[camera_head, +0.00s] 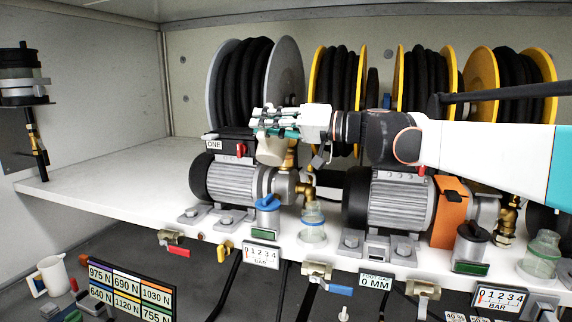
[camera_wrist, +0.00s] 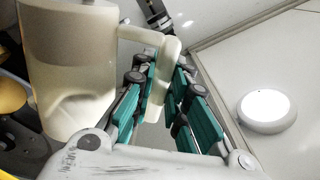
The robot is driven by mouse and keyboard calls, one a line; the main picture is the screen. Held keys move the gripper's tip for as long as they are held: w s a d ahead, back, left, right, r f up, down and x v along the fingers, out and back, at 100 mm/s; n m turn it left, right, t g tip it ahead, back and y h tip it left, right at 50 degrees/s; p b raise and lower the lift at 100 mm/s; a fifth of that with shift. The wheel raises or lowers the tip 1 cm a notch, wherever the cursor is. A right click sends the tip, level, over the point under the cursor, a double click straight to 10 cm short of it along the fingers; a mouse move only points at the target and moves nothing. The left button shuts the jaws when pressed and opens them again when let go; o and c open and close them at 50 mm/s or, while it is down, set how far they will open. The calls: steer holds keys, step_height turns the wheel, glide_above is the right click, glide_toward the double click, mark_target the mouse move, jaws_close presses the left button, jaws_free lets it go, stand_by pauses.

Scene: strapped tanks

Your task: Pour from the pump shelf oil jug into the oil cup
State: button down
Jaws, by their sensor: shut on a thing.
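A clear glass cup with a blue band (camera_head: 312,226) stands on the shelf edge, below and right of the jug. Another clear cup with a green band (camera_head: 543,256) stands far right. I cannot tell which is the oil cup.
Pumps stand at the left (camera_head: 230,182) and middle (camera_head: 400,205), with hose reels (camera_head: 285,75) behind. A blue-lidded can (camera_head: 268,216) stands left of the near cup. Valves line the shelf front. Another white jug (camera_head: 52,274) is lower left. The left shelf (camera_head: 105,185) is clear.

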mark_target(276, 155)
steer(key=shift+w, duration=0.1)
steer(key=f+n+b, duration=0.3)
steer(key=f, duration=0.1)
steer(key=shift+s+n, duration=0.3)
steer(key=shift+s+a+f+n, duration=0.1)
steer(key=shift+f+n, duration=0.3)
steer(key=shift+n, duration=0.3)
steer(key=shift+w+d+f+n+b, duration=0.1)
steer(key=shift+w+f+n+b, duration=0.2)
steer(key=shift+f+n+b, duration=0.45)
steer(key=shift+w+d+f+n+b, duration=0.1)
steer(key=shift+w+f+n+b, duration=0.3)
steer(key=shift+f+n, duration=0.45)
steer(key=shift+s+r, duration=0.1)
